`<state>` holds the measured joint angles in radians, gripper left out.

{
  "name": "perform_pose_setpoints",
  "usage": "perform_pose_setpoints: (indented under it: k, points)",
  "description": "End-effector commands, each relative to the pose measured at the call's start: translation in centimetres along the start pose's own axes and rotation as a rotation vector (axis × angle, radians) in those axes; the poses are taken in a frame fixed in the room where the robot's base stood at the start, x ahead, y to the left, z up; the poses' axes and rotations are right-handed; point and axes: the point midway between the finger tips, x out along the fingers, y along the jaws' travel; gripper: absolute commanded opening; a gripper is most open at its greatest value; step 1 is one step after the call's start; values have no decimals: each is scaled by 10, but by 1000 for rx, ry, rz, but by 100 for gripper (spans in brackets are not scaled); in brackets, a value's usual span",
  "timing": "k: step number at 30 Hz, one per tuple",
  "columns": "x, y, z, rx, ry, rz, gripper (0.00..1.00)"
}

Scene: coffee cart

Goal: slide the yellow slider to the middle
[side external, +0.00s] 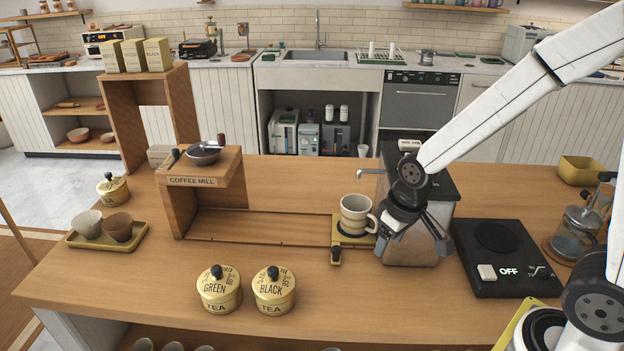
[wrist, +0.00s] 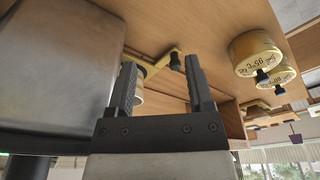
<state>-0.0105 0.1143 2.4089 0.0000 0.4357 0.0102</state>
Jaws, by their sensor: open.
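The yellow slider (side external: 337,234) sits at the right end of the wooden track (side external: 265,225) of the coffee mill (side external: 193,181). A striped mug (side external: 356,213) stands on its plate, and a short arm with a black knob sticks out toward the front. My gripper (side external: 414,246) is open and empty, to the right of the slider and mug, in front of the metal machine. In the wrist view my fingers (wrist: 161,70) are spread, with the slider's yellow arm (wrist: 155,64) and black knob beyond and between them. The mug is mostly hidden there by a finger.
The metal machine (side external: 408,222) stands close behind my gripper. Green (side external: 219,291) and black (side external: 274,290) tea tins stand at the front. A black hot plate (side external: 500,262) is to the right, and a tray with two cups (side external: 108,237) to the left.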

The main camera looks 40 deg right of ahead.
Motion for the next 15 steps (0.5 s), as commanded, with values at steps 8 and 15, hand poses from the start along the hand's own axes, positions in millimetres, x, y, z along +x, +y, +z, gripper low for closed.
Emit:
perform_pose_setpoints:
  k: [8,15]
  points:
    - [20,-8,-61,0,-89,-1,67]
    - [38,-15,-101,0,-155,1,67]
